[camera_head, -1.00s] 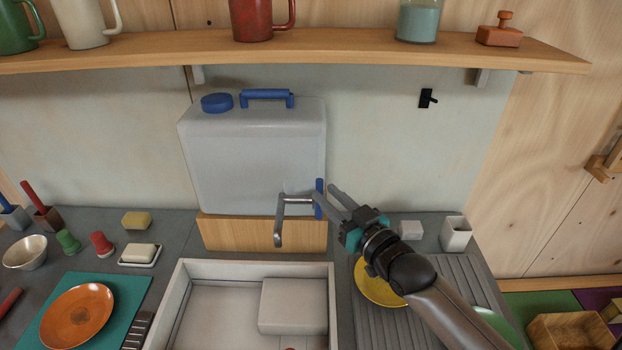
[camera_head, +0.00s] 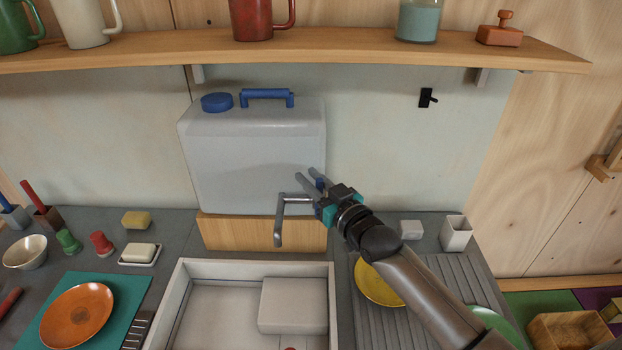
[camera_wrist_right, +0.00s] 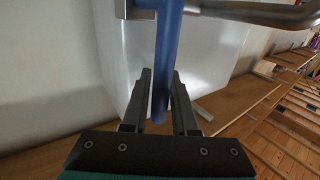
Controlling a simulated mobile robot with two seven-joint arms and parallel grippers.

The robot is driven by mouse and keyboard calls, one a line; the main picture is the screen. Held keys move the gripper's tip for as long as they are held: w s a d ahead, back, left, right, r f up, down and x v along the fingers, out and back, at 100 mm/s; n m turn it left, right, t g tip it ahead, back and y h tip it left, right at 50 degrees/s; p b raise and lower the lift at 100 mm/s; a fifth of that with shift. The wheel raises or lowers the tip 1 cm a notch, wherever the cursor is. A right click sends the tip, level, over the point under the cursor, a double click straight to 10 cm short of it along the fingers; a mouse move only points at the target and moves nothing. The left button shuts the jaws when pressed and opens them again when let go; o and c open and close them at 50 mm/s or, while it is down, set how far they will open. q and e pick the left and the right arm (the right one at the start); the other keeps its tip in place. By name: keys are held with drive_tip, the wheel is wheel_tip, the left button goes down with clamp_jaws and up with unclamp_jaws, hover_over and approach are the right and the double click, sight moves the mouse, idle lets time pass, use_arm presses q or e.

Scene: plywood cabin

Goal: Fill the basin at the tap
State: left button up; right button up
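The tap is a bent grey metal spout (camera_head: 279,225) at the lower right front of a large pale water container (camera_head: 250,150). Its blue lever (camera_head: 319,184) is mostly hidden by my gripper in the head view. In the right wrist view the lever (camera_wrist_right: 167,60) hangs between my fingers. My right gripper (camera_head: 308,179) is open, with its fingers on both sides of the lever and small gaps showing. The white basin (camera_head: 250,266) is below the spout, cut off at the bottom edge. No water stream shows. My left gripper is not in view.
A pale block (camera_head: 293,305) lies inside the basin. A yellow plate (camera_head: 372,287) is on the ribbed drainer (camera_head: 440,285) under my right arm. A white cup (camera_head: 455,233) stands at the right. A shelf (camera_head: 300,52) with mugs runs above the container.

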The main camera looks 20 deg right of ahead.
clamp_jaws()
idle(1.2)
